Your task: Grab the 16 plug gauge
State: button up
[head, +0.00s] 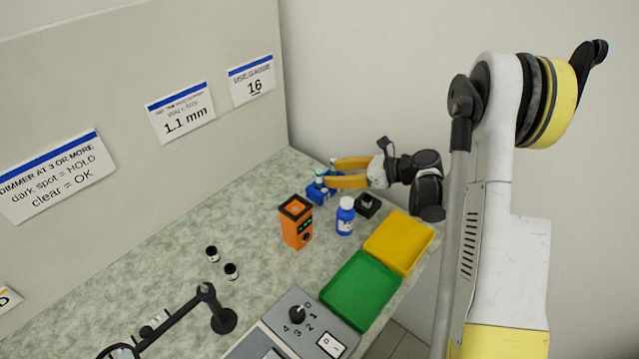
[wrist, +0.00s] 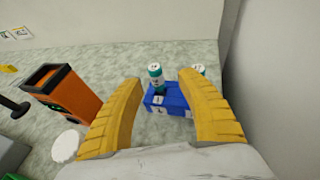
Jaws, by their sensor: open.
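A blue block (wrist: 172,99) stands on the bench, with two white-and-green plug gauges upright in it. The left gauge (wrist: 155,77) shows between my fingers in the wrist view. The right gauge (wrist: 199,70) is mostly hidden behind my right finger. The markings on the gauges and block are too small to read, so I cannot tell which is 16. In the head view the block (head: 318,193) is partly covered by my gripper (head: 332,173). My gripper is open and empty, its yellow fingers pointing toward the block.
An orange box (head: 296,222) stands left of the block. Yellow (head: 398,240) and green (head: 360,290) trays lie at the right edge. A wall sign (head: 252,80) reads 16. A wall stands close behind.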

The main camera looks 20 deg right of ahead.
aim_at(319, 176)
jog(key=b+x, duration=0.1)
jog(key=x, duration=0.1)
jog(key=b+x, duration=0.1)
jog(key=x, duration=0.1)
jog(key=shift+s+a+f, duration=0.2)
jog(key=shift+a+f, duration=0.05)
jog(key=shift+a, duration=0.2)
jog(key=shift+w+a+f, duration=0.1)
jog(key=shift+w+a, duration=0.05)
jog(key=shift+w, duration=0.05)
grip_shut()
